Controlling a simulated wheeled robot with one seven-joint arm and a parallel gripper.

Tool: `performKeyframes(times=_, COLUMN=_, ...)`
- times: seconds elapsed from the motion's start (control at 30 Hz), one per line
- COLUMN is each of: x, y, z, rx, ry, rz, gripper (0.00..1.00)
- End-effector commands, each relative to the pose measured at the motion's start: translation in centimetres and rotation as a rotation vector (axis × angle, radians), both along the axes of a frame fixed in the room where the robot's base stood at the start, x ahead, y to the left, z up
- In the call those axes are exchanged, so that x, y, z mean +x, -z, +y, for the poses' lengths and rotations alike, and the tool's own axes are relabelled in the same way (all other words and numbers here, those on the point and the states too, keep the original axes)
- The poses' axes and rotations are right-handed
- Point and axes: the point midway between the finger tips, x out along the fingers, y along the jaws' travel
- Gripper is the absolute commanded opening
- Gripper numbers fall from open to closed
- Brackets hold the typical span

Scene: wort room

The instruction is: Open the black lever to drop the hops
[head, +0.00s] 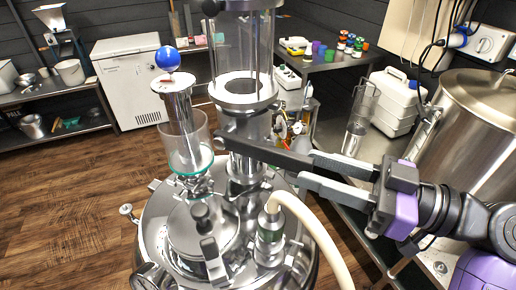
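The black lever (262,152) is a flat dark bar below the clear sight glass (240,45). It runs from the steel column under the glass towards the right, slightly down in the picture. My gripper (306,169) reaches in from the right, with one grey finger above and one below the lever's free end. The fingers are apart with the lever's end between them; whether they press on it I cannot tell. The hops are not clearly visible; the sight glass looks mostly clear.
A blue ball-topped steel cylinder (175,95) stands left of the column. A cream hose (312,228) curves in front. The steel vessel lid (165,220) carries clamps and black knobs. A large pot (485,110) and white canisters (395,100) stand right.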

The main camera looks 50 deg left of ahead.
Motion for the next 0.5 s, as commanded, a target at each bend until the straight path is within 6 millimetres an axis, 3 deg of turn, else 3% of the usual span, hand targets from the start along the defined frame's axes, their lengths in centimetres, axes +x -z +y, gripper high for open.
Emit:
performKeyframes(times=0.23, x=-0.3, y=-0.5, z=0.6, rx=0.004, ry=-0.014, rz=-0.012, gripper=0.36)
performKeyframes(times=0.5, x=-1.8, y=-0.5, z=4.4, rx=0.003, ry=-0.015, rz=-0.012, gripper=0.36)
